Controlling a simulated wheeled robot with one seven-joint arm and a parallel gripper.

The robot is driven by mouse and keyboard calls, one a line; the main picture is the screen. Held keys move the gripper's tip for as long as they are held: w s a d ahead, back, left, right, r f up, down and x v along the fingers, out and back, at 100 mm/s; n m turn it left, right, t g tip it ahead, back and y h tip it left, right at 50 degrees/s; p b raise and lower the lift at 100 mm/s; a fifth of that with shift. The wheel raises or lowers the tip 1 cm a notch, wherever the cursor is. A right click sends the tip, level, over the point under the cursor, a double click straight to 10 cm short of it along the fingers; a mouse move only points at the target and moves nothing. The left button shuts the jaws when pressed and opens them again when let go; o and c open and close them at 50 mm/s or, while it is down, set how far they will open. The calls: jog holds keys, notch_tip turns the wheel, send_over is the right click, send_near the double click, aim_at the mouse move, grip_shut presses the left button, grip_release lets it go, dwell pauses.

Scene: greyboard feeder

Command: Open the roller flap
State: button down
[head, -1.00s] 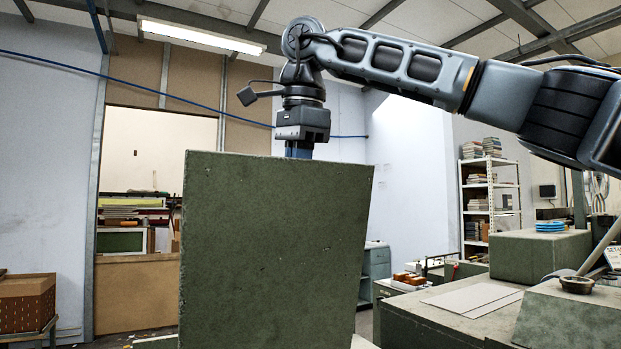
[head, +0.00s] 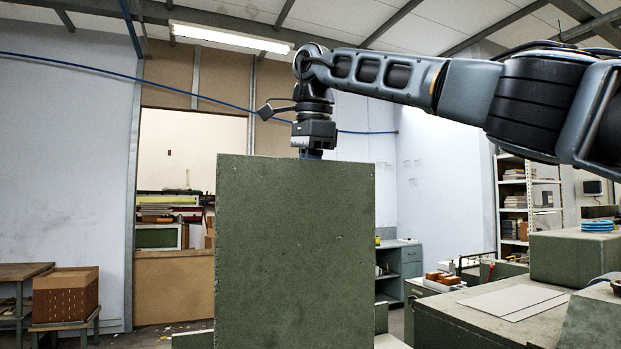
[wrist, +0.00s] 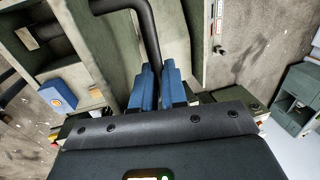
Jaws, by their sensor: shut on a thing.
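A large green flap panel (head: 295,250), which I take to be the roller flap, stands upright in the middle of the head view. My gripper (head: 311,154) points down at its top edge, and the fingertips are hidden behind the panel. In the wrist view my gripper's blue fingers (wrist: 159,88) are closed around the end of a black bent bar handle (wrist: 151,35).
A green bench (head: 470,318) with grey sheets (head: 514,301) stands at the right. A brown box (head: 66,296) sits on a low stand at the left. In the wrist view, green machine frames lie around the handle, with a blue box (wrist: 58,96) at the left.

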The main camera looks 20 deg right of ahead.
jog(key=shift+d+f, duration=0.1)
jog(key=shift+f, duration=0.05)
jog(key=c, duration=1.2)
grip_release()
jog(key=shift+o, duration=0.2)
